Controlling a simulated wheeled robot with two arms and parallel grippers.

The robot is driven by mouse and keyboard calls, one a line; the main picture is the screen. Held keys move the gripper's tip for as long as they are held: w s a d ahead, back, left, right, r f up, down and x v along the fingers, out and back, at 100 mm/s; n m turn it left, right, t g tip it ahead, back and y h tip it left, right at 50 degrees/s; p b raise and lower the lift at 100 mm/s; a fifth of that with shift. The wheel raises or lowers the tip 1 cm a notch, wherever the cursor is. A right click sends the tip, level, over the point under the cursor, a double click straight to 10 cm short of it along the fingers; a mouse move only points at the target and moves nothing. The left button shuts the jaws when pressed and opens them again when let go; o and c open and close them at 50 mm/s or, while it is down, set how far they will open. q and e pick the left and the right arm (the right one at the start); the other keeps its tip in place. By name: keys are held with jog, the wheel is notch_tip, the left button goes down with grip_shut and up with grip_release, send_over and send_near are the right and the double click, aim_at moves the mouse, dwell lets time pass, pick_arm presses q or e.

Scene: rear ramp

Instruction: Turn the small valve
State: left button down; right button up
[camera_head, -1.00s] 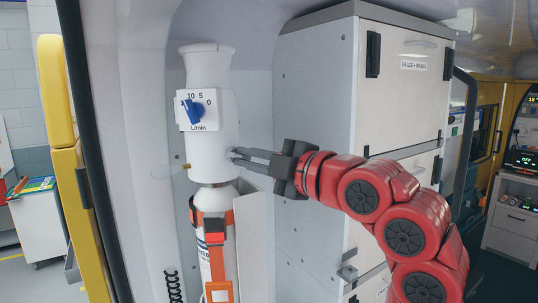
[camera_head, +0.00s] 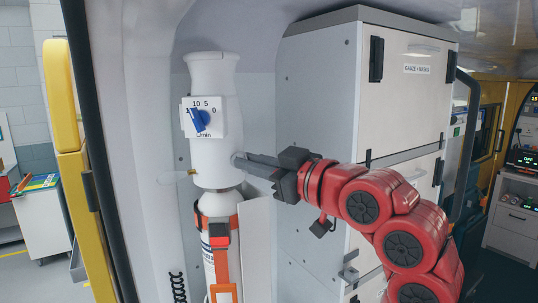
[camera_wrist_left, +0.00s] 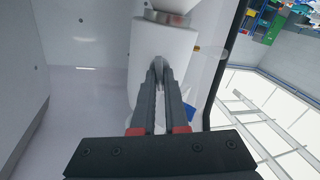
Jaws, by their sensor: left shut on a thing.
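A white cylindrical valve body (camera_head: 215,155) stands on top of a strapped bottle (camera_head: 222,250) in the head view. The small valve (camera_head: 236,159) is on the right side of this body, low down, and mostly hidden by my fingers. My left gripper (camera_head: 240,158) is shut on it, reaching in from the right. In the left wrist view the white body (camera_wrist_left: 152,45) lies ahead, and my fingertips (camera_wrist_left: 158,66) meet at its side. A blue dial (camera_head: 201,120) sits on a plate marked L/min on the body's front. My right gripper is not in view.
A grey cabinet (camera_head: 318,110) with drawers stands close behind my left gripper. A yellow door edge (camera_head: 62,95) is at the left. A translucent spout (camera_head: 172,177) juts left from the white body. A counter (camera_head: 512,225) with a monitor stands far right.

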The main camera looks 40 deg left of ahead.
pick_arm(q)
jog(key=m, duration=0.3)
jog(key=shift+w+d+p, duration=0.15)
jog(key=shift+w+p, duration=0.1)
jog(key=shift+p, duration=0.05)
jog(key=shift+f+m, duration=0.15)
jog(key=shift+m, duration=0.25)
jog(key=c, duration=1.2)
grip_release()
jog(key=shift+o, duration=1.3)
jog(key=shift+w+d, duration=0.15)
jog(key=shift+d, duration=0.05)
jog(key=s+d+b, duration=0.2)
jog(key=d+b, duration=0.2)
jog(key=d, duration=1.3)
jog(key=shift+s+d+b, duration=0.2)
jog(key=shift+d+b, duration=0.2)
